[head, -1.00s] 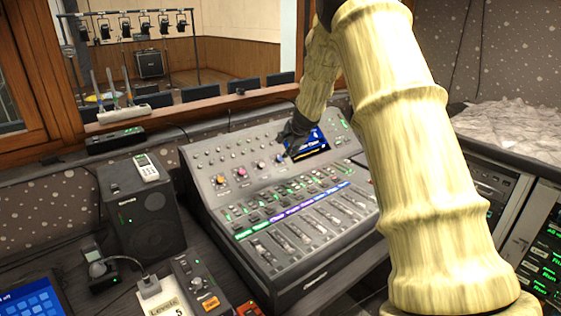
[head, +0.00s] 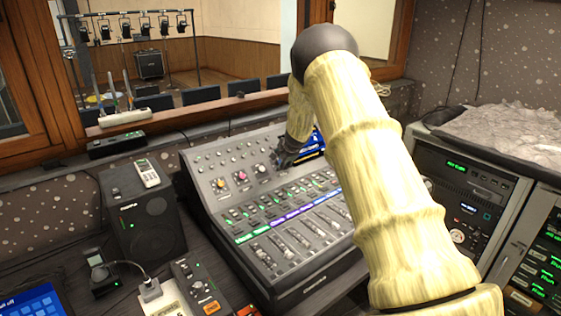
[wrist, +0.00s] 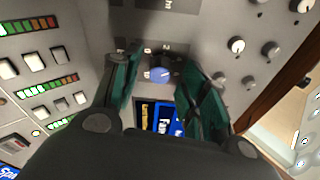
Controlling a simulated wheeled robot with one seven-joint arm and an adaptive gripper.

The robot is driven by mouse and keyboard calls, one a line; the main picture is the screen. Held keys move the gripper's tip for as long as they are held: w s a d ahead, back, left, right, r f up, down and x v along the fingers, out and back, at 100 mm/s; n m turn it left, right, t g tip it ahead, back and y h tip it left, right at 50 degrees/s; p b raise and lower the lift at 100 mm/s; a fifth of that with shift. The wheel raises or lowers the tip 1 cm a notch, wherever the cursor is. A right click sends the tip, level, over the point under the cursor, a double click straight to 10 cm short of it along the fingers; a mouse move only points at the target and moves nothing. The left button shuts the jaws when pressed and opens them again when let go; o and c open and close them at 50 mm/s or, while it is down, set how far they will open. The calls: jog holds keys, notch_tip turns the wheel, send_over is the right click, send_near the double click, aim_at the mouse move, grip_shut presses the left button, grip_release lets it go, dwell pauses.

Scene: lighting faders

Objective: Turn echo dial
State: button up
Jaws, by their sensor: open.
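A blue dial (wrist: 161,75) sits on the grey panel in the wrist view, between the two fingers of my gripper (wrist: 157,65). The fingers are open, one on each side of it; I cannot tell whether either touches it. No label naming the echo dial is readable. In the head view my gripper (head: 284,160) is low over the mixing console (head: 205,205) and hides this dial. An orange dial (head: 221,184), a pink dial (head: 241,177) and a pale dial (head: 261,169) show in a row to its left.
A blue screen (head: 311,148) is right beside my gripper, partly hidden by my arm. Faders (head: 280,245) fill the console's front. A black speaker (head: 147,222) stands left, and rack units (head: 462,200) stand right. A window ledge (head: 225,103) runs behind.

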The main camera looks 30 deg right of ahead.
jog(key=shift+w+f, duration=0.25)
jog(key=shift+f, duration=0.05)
jog(key=shift+c, duration=0.2)
grip_shut()
jog(key=shift+r+m+p, duration=0.2)
jog(key=shift+m+p, duration=0.1)
jog(key=shift+p, duration=0.65)
jog(key=shift+f+m+p, duration=0.15)
jog(key=shift+m+p, duration=0.25)
jog(key=shift+p, duration=0.15)
